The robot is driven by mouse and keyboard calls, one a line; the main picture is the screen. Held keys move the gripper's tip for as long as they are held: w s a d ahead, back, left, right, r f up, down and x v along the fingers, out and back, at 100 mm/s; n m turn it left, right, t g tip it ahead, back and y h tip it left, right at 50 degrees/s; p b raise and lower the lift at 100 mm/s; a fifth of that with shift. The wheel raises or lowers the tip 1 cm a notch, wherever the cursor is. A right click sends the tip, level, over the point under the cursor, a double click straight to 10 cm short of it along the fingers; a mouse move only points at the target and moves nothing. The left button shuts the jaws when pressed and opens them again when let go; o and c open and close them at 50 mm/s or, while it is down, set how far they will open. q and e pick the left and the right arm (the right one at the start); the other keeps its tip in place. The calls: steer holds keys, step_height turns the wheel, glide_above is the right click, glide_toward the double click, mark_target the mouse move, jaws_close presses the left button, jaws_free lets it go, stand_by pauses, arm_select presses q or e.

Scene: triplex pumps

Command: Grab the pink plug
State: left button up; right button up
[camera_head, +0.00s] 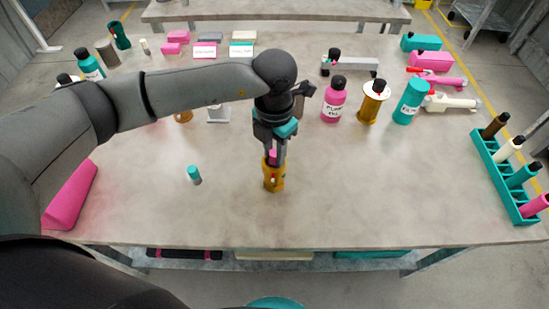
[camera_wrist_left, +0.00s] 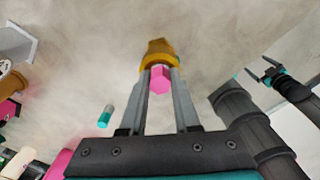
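A pink plug (camera_head: 272,154) stands upright at the top of a yellow holder (camera_head: 274,181) near the middle of the table. In the left wrist view the pink plug (camera_wrist_left: 159,82) shows a six-sided end, with the yellow holder (camera_wrist_left: 158,56) beyond it. My left gripper (camera_head: 274,158) points down over the holder, its two fingers on either side of the plug. In the left wrist view the fingers (camera_wrist_left: 160,72) look very close to the plug, but I cannot tell whether they press on it. A dark gripper with teal parts, apparently my right one (camera_wrist_left: 264,76), is small at the right.
A pink block (camera_head: 70,195) lies at the left edge. Bottles, including a pink one (camera_head: 334,103), stand behind to the right. A teal rack (camera_head: 487,171) is at the right edge. The table right of the holder is clear.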

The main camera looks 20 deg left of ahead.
arm_select(q)
jaws_close()
steer(key=shift+r, duration=0.15)
